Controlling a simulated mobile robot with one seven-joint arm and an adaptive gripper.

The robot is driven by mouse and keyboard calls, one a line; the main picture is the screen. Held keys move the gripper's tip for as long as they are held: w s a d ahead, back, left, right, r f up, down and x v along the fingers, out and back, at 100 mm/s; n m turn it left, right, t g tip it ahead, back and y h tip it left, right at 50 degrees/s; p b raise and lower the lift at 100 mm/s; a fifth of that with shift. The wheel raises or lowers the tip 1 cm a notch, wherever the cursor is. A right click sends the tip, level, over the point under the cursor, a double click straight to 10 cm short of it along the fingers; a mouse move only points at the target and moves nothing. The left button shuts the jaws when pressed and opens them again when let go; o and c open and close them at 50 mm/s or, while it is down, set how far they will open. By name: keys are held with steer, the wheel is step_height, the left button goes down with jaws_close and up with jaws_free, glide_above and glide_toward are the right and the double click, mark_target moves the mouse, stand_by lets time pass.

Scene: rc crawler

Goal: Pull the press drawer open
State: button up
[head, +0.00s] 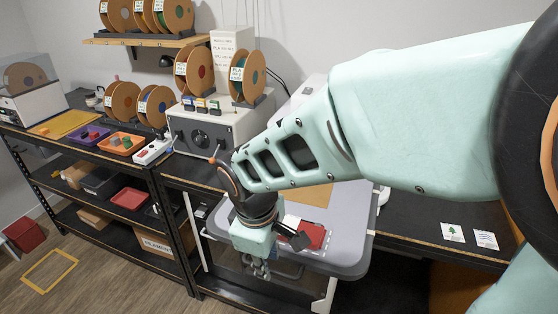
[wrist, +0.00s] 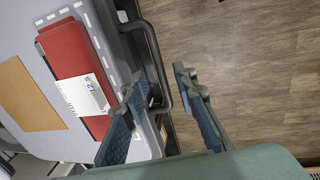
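The light grey press (head: 345,225) stands at the middle of the head view, with its rounded top in sight. A dark bent bar handle (wrist: 154,58) sticks out from its edge in the wrist view. My gripper (head: 260,270) is low at the press's front edge in the head view. In the wrist view my gripper (wrist: 164,80) is open, one finger on each side of the handle. The left finger overlaps the lower end of the handle; I cannot tell whether they touch. The drawer front is mostly hidden under the top edge and behind my gripper.
A red block with a white label (wrist: 75,65) and a tan sheet (wrist: 27,95) lie on the press top. A dark workbench (head: 90,152) with trays and spools runs along the left. Two picture cards (head: 452,232) lie at right. The wooden floor (wrist: 255,70) is clear.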

step_height(320, 180, up, 6)
steer(key=s, duration=0.1)
steer(key=shift+a+r, duration=0.2)
steer(key=shift+a, duration=0.1)
